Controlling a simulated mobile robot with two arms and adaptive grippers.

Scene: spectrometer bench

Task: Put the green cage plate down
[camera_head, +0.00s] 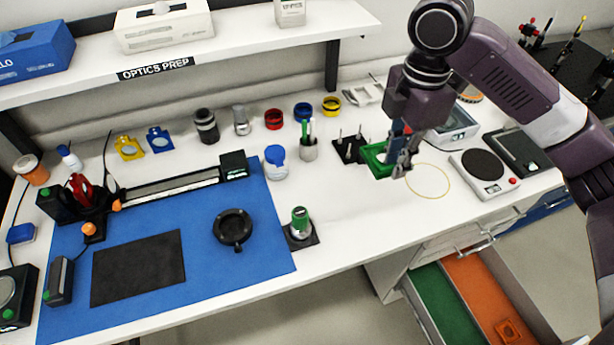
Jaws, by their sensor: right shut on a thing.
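The green cage plate (376,159) is a square green piece at the right of the bench, just left of my right gripper's fingers. My right gripper (401,168) points down and is shut on it; the fingers hide part of the plate. I cannot tell whether the plate touches the bench top. My left gripper is not in view.
A thin yellow ring outline (430,181) lies on the white bench right of the gripper. A black pin holder (349,151) stands close left, a scale (484,172) to the right. An open drawer with green (443,308) and orange (487,289) sections is below.

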